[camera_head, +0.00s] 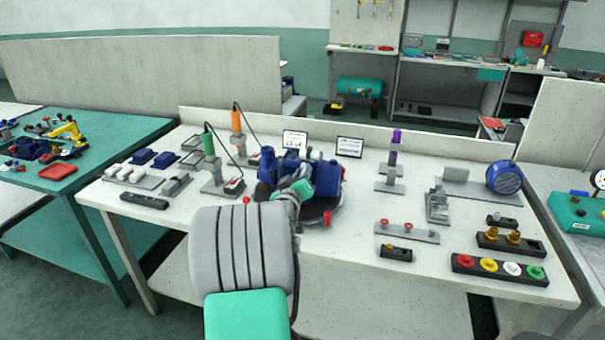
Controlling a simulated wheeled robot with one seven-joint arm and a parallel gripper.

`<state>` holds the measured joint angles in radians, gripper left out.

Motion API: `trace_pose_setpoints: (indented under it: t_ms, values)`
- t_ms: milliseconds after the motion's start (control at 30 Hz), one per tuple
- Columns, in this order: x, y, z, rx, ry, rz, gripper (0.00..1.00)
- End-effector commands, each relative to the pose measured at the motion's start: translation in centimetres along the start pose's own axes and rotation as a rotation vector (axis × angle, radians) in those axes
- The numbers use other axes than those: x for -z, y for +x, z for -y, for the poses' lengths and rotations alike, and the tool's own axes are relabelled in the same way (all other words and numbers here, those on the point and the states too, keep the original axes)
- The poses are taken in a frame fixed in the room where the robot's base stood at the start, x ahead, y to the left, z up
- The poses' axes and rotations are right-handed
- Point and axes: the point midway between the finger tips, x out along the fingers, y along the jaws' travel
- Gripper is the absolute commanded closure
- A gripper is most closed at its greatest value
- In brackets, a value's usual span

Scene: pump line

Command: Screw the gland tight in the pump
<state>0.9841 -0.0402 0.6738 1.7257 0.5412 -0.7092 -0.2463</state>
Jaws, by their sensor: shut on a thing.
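The blue pump (328,178) sits on a dark round base in the middle of the white workbench. My arm reaches up from the bottom of the view to the pump. My gripper (307,187), with a teal part at the wrist, is right in front of the pump's blue body. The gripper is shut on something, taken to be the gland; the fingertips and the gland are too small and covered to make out. I cannot tell how deep the gland sits in the pump.
Orange (236,122) and green (208,145) tools stand left of the pump. Right are a red-knobbed grey rack (407,233), a black block with brass fittings (511,243), a row of coloured caps (499,269) and a blue motor (504,177).

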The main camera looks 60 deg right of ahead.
Motion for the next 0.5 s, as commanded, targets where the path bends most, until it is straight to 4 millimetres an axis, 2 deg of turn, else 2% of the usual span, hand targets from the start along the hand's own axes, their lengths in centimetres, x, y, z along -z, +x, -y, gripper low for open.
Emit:
trace_pose_setpoints:
  t_ms: [300, 500]
  values:
    - [0.18, 0.01, 0.08, -0.001, 0.012, -0.006, 1.00]
    - [-0.06, 0.03, 0.35, -0.002, 0.145, -0.011, 1.00]
